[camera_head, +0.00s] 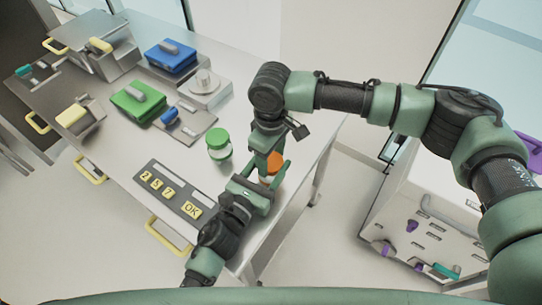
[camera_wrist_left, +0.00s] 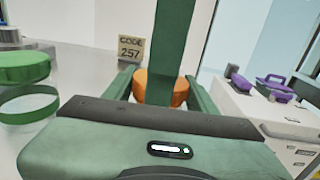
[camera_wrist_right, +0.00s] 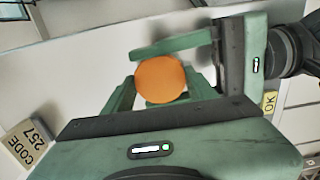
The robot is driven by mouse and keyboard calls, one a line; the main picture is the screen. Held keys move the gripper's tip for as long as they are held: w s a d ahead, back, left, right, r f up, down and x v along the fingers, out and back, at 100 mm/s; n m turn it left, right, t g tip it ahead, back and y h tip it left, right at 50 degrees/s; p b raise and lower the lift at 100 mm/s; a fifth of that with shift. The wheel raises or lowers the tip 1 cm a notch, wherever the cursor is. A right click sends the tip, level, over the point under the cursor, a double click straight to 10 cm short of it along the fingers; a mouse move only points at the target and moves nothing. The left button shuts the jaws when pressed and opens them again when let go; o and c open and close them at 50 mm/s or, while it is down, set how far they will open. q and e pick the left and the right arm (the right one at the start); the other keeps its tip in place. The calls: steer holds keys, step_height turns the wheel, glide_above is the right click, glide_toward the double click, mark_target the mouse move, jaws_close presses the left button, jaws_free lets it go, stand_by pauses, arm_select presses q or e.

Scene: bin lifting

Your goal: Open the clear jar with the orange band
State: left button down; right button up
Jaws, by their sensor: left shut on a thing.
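The jar with the orange lid (camera_head: 277,163) stands near the right edge of the table, mostly hidden by my grippers. Its round orange lid (camera_wrist_right: 160,80) shows from above in the right wrist view. It also shows orange in the left wrist view (camera_wrist_left: 160,88). My left gripper (camera_head: 266,180) comes in low from the front and is shut on the jar. My right gripper (camera_wrist_right: 160,80) reaches down from above, with a finger on either side of the lid. I cannot tell whether these fingers press on it. The jar's clear body and band are hidden.
A green-lidded jar (camera_head: 219,145) stands just left of my grippers. A keypad panel (camera_head: 170,190) lies at the table's front. Green (camera_head: 138,102) and blue (camera_head: 170,57) boxes are further back. A "CODE 257" sign (camera_wrist_left: 131,47) stands behind. A white cabinet (camera_head: 420,220) is to the right.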

steer(key=n, duration=0.3)
steer(key=shift+n, duration=0.3)
steer(key=o, duration=1.5)
steer(key=shift+o, duration=0.2)
steer(key=shift+r, duration=0.1)
steer(key=shift+r, duration=2.2)
arm_select(q)
steer(key=shift+c, duration=2)
jaws_free()
steer(key=shift+s, duration=0.1)
arm_select(e)
steer(key=shift+f, duration=0.1)
